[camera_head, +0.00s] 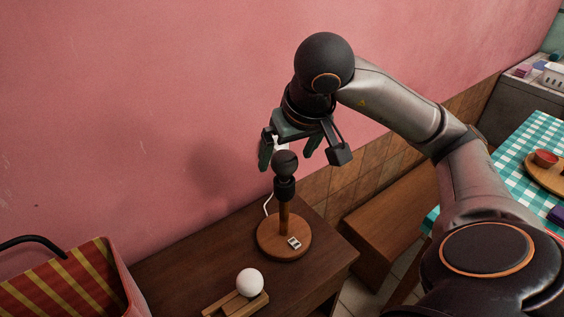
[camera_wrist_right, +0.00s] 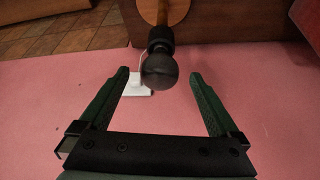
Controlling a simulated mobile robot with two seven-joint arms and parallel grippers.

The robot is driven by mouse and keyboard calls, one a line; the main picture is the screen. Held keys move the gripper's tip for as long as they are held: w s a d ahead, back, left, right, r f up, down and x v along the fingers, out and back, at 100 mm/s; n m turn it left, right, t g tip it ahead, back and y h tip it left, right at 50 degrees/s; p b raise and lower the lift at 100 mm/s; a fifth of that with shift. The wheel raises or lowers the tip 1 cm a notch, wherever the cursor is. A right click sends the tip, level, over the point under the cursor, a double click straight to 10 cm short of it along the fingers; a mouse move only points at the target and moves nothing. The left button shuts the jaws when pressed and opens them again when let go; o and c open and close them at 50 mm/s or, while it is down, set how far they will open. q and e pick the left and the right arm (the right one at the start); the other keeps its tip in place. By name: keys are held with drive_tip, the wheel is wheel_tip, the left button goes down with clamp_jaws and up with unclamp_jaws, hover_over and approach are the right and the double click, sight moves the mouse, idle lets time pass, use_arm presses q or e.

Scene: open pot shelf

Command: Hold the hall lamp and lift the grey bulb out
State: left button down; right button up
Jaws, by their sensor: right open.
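The hall lamp stands upright on the dark wooden table, with a round wooden base (camera_head: 268,238), a wooden stem and a black socket (camera_head: 284,189). The dark grey bulb (camera_head: 285,163) sits in the socket at the top; it also shows in the right wrist view (camera_wrist_right: 159,71). My right gripper (camera_head: 289,154) is open and empty just above and around the level of the bulb. In the right wrist view, the bulb appears between and beyond the two green fingers (camera_wrist_right: 157,78), with clear space on both sides. My left gripper is not in view.
A white ball-shaped bulb (camera_head: 249,282) rests on a small wooden holder (camera_head: 222,307) at the table's front. A striped basket (camera_head: 128,285) stands at the left. The pink wall (camera_head: 130,110) is close behind the lamp. A bench (camera_head: 385,223) and checked table (camera_head: 505,150) are at right.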

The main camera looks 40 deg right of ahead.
sight(282, 170)
drive_tip(key=shift+b+x, duration=0.3)
drive_tip(key=shift+x, duration=2.9)
drive_tip(key=c, duration=1)
drive_tip(key=o, duration=1)
drive_tip(key=p+v, duration=0.3)
drive_tip(key=v, duration=0.9)
drive_tip(key=shift+s+r, duration=0.15)
drive_tip(key=shift+r, duration=0.15)
drive_tip(key=shift+f, duration=0.1)
